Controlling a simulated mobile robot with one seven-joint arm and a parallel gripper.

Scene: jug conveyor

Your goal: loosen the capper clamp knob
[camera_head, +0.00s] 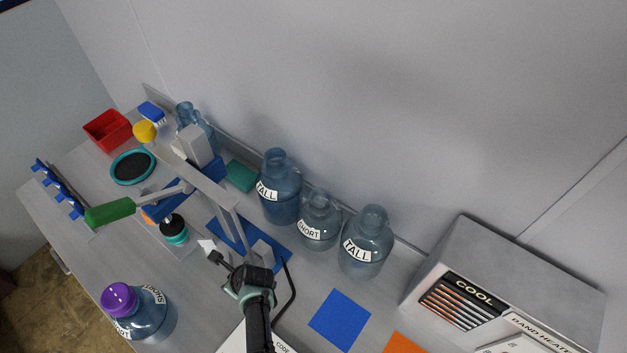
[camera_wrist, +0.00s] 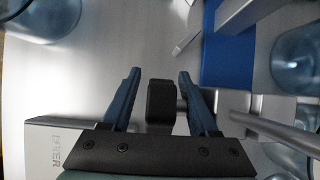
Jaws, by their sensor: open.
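A black block-shaped knob (camera_wrist: 160,101) shows in the wrist view, with a silver rod beside it at the right. I take it for the capper clamp knob. My gripper (camera_wrist: 160,85) is open, one finger on each side of the knob, with visible gaps. I cannot tell how deep the knob sits between the fingers. In the head view my wrist covers most of this spot, beside the grey capper frame (camera_head: 228,205) on its blue base. A small dark part shows just left of my wrist; I cannot tell whether it is the knob.
A purple-capped jug (camera_head: 140,312) stands at the lower left. Jugs labelled TALL (camera_head: 280,190) and SHORT (camera_head: 319,222), plus another TALL (camera_head: 366,245), stand along the back. The grey COOL box (camera_head: 510,275) is at right. A blue square (camera_head: 339,319) lies clear on the table.

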